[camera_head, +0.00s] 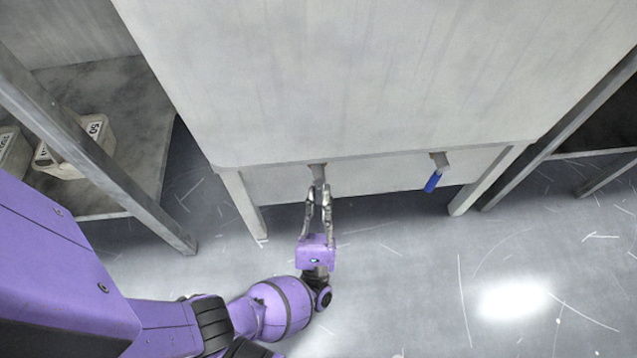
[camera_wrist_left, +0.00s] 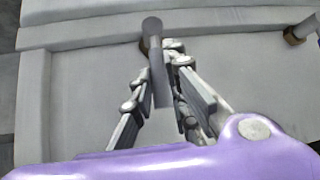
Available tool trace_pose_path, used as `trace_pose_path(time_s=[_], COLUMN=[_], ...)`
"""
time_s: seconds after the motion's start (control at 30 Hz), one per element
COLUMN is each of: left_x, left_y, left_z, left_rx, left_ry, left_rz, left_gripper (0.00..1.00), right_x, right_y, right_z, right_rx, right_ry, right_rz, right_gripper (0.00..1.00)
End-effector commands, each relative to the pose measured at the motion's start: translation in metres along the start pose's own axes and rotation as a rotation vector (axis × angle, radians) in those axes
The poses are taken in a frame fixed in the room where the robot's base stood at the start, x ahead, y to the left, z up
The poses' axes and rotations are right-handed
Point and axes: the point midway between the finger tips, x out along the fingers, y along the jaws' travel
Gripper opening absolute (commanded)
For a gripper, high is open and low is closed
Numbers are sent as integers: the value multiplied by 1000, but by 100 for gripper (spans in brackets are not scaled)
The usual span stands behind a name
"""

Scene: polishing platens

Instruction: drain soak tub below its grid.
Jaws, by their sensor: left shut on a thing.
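The soak tub (camera_head: 370,80) is a large pale grey box on legs that fills the upper middle of the head view. Two drain valves stick out under its front edge. The left valve (camera_head: 317,171) has a grey lever (camera_wrist_left: 158,78) that hangs nearly straight down. The right valve (camera_head: 439,160) has a blue lever (camera_head: 432,182) that hangs tilted down to the left. My left gripper (camera_head: 318,190) is shut on the grey lever, with a finger on each side of it in the left wrist view. The grid and the water level do not show. My right gripper is out of view.
A grey shelf (camera_head: 125,85) at the left holds pale containers (camera_head: 75,150) behind a slanting metal post (camera_head: 95,165). Another frame post (camera_head: 560,135) stands right of the tub. The scratched grey floor (camera_head: 400,280) in front is clear.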

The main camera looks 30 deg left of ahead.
Motion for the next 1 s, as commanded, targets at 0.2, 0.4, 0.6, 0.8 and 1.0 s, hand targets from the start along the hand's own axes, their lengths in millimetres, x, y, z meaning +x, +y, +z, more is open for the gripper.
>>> trace_pose_path(time_s=[0.2,0.4,0.6,0.8,1.0], left_x=[1,0,0,0,-1], left_y=[-1,0,0,1,8], left_z=[0,0,0,0,2], left_rx=[-3,-1,0,8,79], left_ry=[0,0,0,2,21], left_rz=[-1,0,0,-8,-78], left_gripper=[22,22,22,22,22], right_x=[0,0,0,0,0], right_y=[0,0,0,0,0], right_z=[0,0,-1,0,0], right_rx=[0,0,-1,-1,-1], right_ry=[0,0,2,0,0], right_rz=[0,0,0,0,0], right_gripper=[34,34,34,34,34])
